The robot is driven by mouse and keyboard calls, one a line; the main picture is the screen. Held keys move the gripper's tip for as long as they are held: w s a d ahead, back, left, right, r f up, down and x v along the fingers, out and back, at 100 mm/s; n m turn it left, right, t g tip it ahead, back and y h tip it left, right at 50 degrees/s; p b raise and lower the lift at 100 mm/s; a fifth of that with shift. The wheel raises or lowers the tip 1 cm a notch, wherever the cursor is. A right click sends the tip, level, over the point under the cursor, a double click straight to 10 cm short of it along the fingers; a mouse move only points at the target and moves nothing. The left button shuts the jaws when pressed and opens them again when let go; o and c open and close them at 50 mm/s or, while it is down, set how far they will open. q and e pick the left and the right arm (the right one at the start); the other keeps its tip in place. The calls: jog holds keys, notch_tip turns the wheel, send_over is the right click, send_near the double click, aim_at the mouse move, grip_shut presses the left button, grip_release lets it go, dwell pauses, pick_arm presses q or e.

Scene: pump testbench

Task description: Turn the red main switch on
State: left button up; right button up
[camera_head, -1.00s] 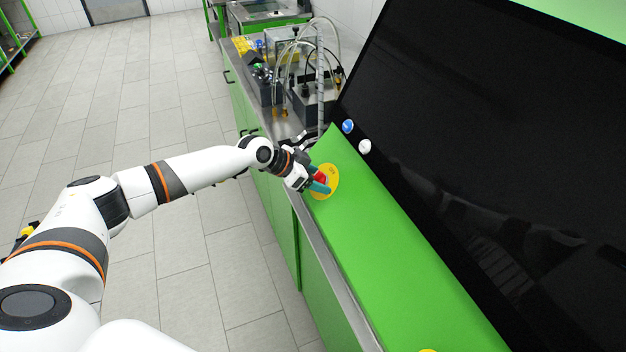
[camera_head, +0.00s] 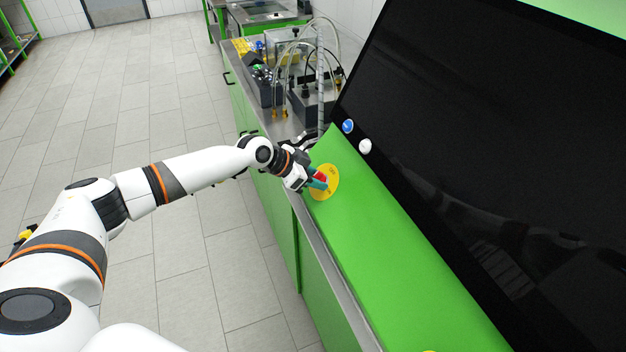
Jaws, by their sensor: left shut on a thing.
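The red main switch (camera_head: 321,174) sits on a round yellow plate (camera_head: 331,184) on the sloping green panel (camera_head: 365,235). My left gripper (camera_head: 319,179) reaches it from the left. Its teal fingers are shut on the red handle, one on each side. The fingers hide part of the handle, and the exact angle of the switch is hard to tell at this size. My right gripper is not in view.
A blue button (camera_head: 347,126) and a white button (camera_head: 365,146) sit on the panel beyond the switch. A large black screen (camera_head: 500,150) rises on the right. Hoses and pump parts (camera_head: 305,85) stand on the bench behind. The tiled floor at left is clear.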

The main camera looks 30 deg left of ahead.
pick_arm(q)
jog(key=shift+m+b, duration=1.35)
jog(key=shift+m, duration=0.05)
jog(key=o, duration=1.1)
jog(key=shift+o, duration=0.2)
jog(key=shift+p+v, duration=0.75)
jog(key=shift+v, duration=0.3)
jog(key=p+v, duration=0.2)
jog(key=v, duration=0.2)
jog(key=shift+a+f, duration=0.1)
